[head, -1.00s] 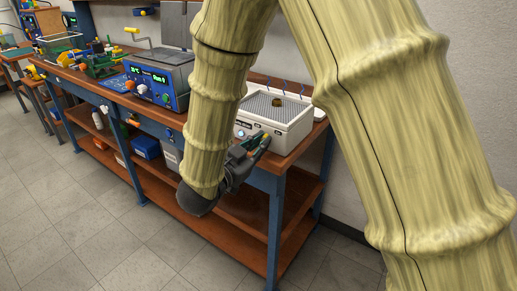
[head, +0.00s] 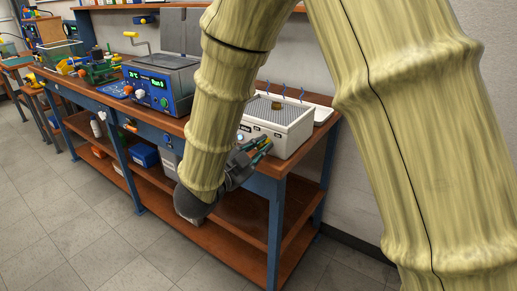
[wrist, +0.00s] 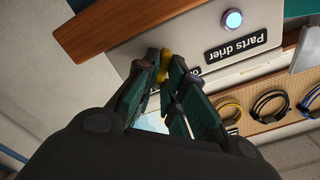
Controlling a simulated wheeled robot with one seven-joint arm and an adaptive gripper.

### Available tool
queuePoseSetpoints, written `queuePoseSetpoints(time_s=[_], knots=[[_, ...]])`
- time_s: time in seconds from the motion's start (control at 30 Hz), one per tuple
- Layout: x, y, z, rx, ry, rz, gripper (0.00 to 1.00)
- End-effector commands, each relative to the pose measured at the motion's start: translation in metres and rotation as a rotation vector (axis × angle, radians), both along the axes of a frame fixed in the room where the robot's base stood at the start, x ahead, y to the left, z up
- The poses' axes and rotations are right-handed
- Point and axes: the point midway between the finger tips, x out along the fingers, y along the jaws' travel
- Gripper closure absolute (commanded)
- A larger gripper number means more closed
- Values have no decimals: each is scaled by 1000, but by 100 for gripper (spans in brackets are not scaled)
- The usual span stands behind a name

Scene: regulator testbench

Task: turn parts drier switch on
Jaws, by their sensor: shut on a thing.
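The parts drier (head: 297,127) is a white box with a mesh top at the right end of the bench. In the wrist view its front panel (wrist: 150,35) carries a black "Parts drier" label (wrist: 236,46) and a round lamp (wrist: 232,20) glowing pale blue. My gripper (head: 266,146) is at the drier's front. In the wrist view my gripper (wrist: 168,65) is shut on a small yellow switch lever (wrist: 165,60) at the panel. A small label with an "O" is partly hidden by the fingers. The switch's base and exact position are hidden.
A small brass-coloured part (head: 276,105) sits on the drier's mesh. A blue-fronted bath (head: 158,88) stands left on the wooden bench. Floor in front is clear.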

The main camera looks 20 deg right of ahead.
Motion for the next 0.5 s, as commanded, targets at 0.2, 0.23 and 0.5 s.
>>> queuePoseSetpoints(time_s=[0.2, 0.23, 0.5], knots=[[0, 0, 1, 1, -2, -1, 87], [0, 0, 1, 1, -2, -1, 81], [0, 0, 0, 0, 0, 0, 67]])
